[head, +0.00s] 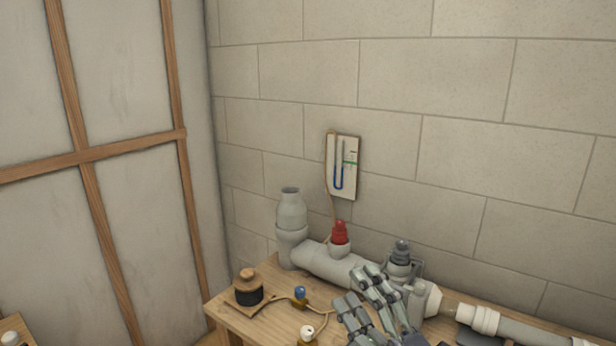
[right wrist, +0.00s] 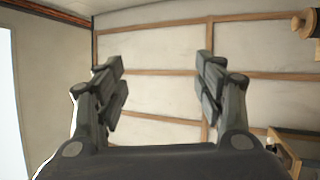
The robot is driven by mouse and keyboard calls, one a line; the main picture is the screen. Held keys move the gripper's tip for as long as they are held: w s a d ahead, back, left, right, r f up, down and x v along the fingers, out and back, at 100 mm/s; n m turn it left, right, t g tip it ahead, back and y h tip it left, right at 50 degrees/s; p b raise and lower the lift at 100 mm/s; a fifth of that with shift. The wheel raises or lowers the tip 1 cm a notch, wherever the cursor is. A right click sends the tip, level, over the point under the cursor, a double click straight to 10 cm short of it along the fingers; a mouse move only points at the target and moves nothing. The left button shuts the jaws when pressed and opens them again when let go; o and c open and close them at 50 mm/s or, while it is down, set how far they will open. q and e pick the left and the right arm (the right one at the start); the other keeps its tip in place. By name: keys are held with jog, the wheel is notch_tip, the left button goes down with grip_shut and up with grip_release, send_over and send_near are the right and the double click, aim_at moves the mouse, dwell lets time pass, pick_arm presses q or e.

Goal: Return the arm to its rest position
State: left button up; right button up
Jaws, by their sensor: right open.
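My right gripper (head: 362,297) shows at the bottom centre of the head view, in front of the grey pipe on the bench. Its fingers are spread. In the right wrist view the same gripper (right wrist: 160,80) is open, with nothing between its two fingers, and it faces a panelled wall. My left gripper is in neither view.
A wooden bench (head: 235,319) carries a grey pipe assembly (head: 335,266) with a red fitting (head: 340,234). A black jar with a cork-coloured top (head: 249,290) and a small blue-topped piece (head: 300,294) stand at its left. A gauge card (head: 345,165) hangs on the block wall.

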jog(key=s+d+f+m+g+h, duration=0.3)
jog(key=d+f+m+h, duration=0.4)
jog(key=f, duration=0.3)
jog(key=s+d+f+m+g+h, duration=0.35)
jog(key=d+f+m+h, duration=0.2)
jog(key=f+m, duration=0.5)
jog(key=s+f+m+g+y, duration=0.1)
jog(key=s+f+m+g, duration=0.1)
jog(key=s+f+g, duration=0.45)
jog(key=s+f+m+g+y, duration=0.1)
jog(key=s+f+m+g, duration=0.15)
jog(key=s+f, duration=0.7)
jog(key=s+f+n+g, duration=0.1)
jog(key=s+f, duration=0.1)
jog(key=f, duration=1)
jog(key=s+f+g, duration=0.1)
jog(key=s+f, duration=0.2)
jog(key=f, duration=0.9)
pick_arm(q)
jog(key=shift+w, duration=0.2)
pick_arm(e)
jog(key=s+d+f, duration=0.2)
jog(key=s+f, duration=1.3)
jog(key=s, duration=0.1)
jog(key=shift+d+g+h, duration=0.35)
jog(key=shift+g, duration=0.1)
